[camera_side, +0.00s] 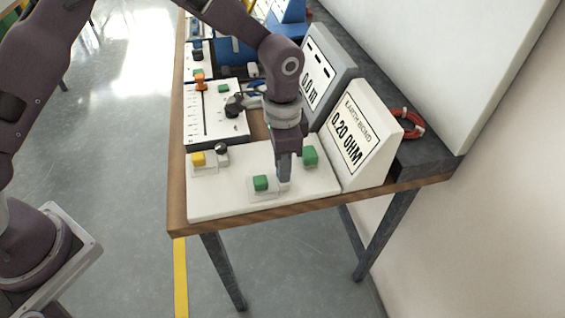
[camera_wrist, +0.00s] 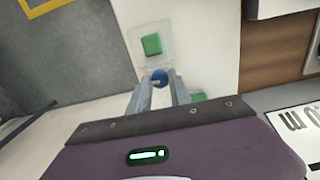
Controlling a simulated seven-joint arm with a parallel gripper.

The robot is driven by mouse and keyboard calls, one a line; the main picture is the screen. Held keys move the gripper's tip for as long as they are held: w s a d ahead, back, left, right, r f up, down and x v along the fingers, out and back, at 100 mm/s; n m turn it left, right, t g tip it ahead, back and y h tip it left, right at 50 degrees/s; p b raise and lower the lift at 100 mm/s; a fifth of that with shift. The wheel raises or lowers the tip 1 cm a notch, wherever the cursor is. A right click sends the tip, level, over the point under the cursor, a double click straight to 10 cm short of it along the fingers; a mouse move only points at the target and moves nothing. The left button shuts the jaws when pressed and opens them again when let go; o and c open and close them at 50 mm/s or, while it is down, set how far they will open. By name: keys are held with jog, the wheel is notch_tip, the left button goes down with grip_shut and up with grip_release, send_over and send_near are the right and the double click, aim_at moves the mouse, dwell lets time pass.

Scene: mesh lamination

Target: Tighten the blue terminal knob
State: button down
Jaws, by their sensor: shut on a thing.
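The blue terminal knob (camera_wrist: 159,77) shows in the wrist view between the two fingertips of my gripper (camera_wrist: 159,84). The fingers are shut on the knob, one on each side. In the side view my gripper (camera_side: 284,183) points down at the white panel (camera_side: 230,198), and the fingers hide most of the knob there. A green block (camera_side: 261,183) sits just left of the fingertips; it also shows beyond the knob in the wrist view (camera_wrist: 151,44). Whether the knob is tight cannot be seen.
Another green block (camera_side: 310,155) stands close behind my gripper. A display reading 0.20 OHM (camera_side: 358,137) stands to the right. A yellow block (camera_side: 198,158) and a dark knob (camera_side: 221,149) are at the panel's left. A red cable coil (camera_side: 408,122) lies behind the display.

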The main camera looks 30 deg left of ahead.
jog(key=m, duration=0.6)
jog(key=shift+w, duration=0.1)
jog(key=m, duration=0.5)
jog(key=shift+m, duration=0.5)
jog(key=c, duration=1.2)
grip_release()
jog(key=shift+r, duration=0.1)
notch_tip(320, 180, up, 7)
